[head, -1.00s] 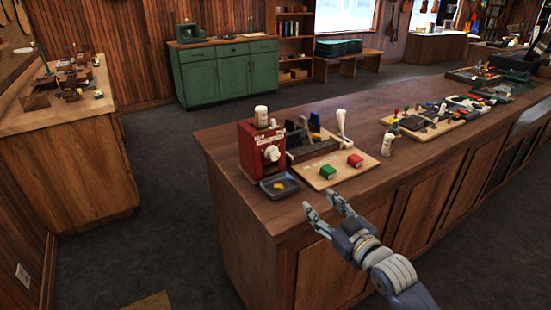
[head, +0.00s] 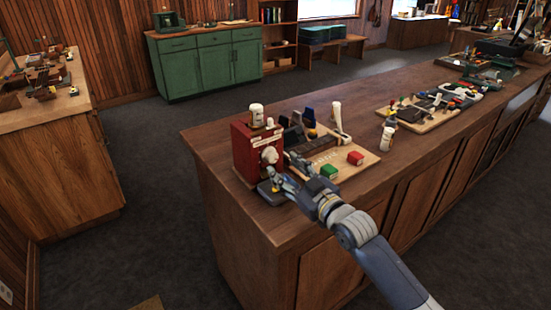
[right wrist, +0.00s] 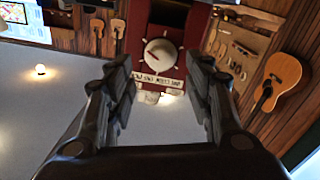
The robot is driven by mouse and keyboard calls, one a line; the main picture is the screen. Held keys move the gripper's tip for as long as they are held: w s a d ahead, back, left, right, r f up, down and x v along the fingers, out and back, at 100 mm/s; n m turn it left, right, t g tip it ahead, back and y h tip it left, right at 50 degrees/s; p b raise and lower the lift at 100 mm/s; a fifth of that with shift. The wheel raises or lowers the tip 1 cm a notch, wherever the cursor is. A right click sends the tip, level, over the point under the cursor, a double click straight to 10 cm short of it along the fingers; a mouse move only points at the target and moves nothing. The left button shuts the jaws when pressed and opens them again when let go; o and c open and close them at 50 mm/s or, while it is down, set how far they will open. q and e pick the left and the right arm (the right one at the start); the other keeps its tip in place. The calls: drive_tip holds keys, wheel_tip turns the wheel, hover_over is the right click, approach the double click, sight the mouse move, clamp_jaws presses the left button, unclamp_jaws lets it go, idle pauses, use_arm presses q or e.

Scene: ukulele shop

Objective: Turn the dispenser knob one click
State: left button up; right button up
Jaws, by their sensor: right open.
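The red dispenser (head: 245,153) stands at the left end of the wooden counter. Its round white knob (head: 269,155) is on the front face, with a pale label beside it. In the right wrist view the knob (right wrist: 160,55) shows a dark pointer mark, and the red dispenser body (right wrist: 185,14) is around it. My right gripper (head: 278,175) is open, just in front of the dispenser's lower front. In the right wrist view its two fingers (right wrist: 160,82) are spread, with the knob beyond and between their tips, apparently not touched. My left gripper is not in view.
A dark tray (head: 272,193) sits under the dispenser front, partly hidden by my gripper. A white bottle (head: 257,114) stands on the dispenser. Several items lie farther along the counter (head: 420,160).

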sight(274, 159)
drive_tip(key=x, duration=0.4)
drive_tip(key=shift+w+a, duration=0.1)
drive_tip(key=shift+w, duration=0.05)
drive_tip(key=shift+w+a+f, duration=0.1)
drive_tip(key=shift+w+a, duration=0.25)
drive_tip(key=shift+w, duration=0.15)
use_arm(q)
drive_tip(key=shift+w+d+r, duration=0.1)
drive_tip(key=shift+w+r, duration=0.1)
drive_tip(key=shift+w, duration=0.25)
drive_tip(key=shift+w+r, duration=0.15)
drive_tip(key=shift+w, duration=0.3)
use_arm(e)
drive_tip(key=c, duration=0.8)
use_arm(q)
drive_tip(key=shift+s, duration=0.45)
use_arm(e)
drive_tip(key=shift+s+d, duration=0.1)
drive_tip(key=shift+c, duration=1.4)
